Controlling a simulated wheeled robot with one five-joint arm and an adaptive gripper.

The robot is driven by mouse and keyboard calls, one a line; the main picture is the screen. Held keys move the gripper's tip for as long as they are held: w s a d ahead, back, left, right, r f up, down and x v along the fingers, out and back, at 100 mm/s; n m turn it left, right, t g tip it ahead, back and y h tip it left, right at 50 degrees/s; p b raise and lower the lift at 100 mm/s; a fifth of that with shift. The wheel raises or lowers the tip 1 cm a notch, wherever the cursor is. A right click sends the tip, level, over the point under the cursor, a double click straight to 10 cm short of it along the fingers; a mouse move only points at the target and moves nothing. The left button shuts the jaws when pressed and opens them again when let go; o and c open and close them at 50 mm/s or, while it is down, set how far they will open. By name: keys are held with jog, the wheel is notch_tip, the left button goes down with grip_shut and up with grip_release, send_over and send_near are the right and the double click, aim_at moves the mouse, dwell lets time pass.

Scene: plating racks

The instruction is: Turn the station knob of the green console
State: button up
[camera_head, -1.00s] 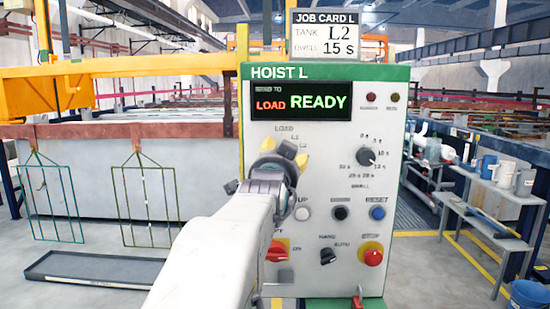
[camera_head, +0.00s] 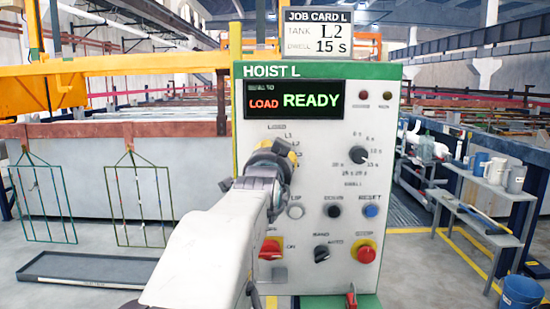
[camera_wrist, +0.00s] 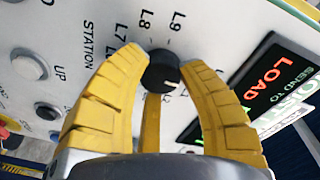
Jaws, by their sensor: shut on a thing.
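The green-topped console (camera_head: 325,71), labelled HOIST L, stands upright in front of me. Its display (camera_head: 294,101) reads SEND TO LOAD and READY. The job card (camera_head: 310,33) above shows tank L2 and dwell 15 s. The station knob (camera_wrist: 163,74) is black and round, with labels such as L7, L8 and L9 around it in the wrist view. My gripper (camera_head: 284,155) has yellow fingers, and in the wrist view they are shut on the knob from both sides. In the head view my gripper hides the knob. A pale mark shows on the knob; its exact setting is unclear.
The dwell knob (camera_head: 358,154) sits right of my gripper. Below are a white UP button (camera_head: 295,211), a red switch (camera_head: 270,249) and a red stop button (camera_head: 366,253). Hanging racks (camera_head: 143,205) stand left. A side table (camera_head: 485,185) with jugs stands right.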

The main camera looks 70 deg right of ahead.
jog(key=shift+c, duration=1.4)
jog(key=shift+f+b, duration=0.15)
jog(key=shift+b, duration=0.4)
jog(key=shift+w+r+m+y+b, duration=0.15)
jog(key=shift+m+b, duration=0.75)
jog(key=shift+m, duration=0.5)
jog(key=shift+s+r+m+y+b, duration=0.15)
jog(key=shift+m+b, duration=0.75)
jog(key=shift+m, duration=0.5)
jog(key=shift+w, duration=0.1)
jog(key=o, duration=1.2)
jog(key=shift+w+f, duration=0.1)
jog(key=shift+a, duration=0.1)
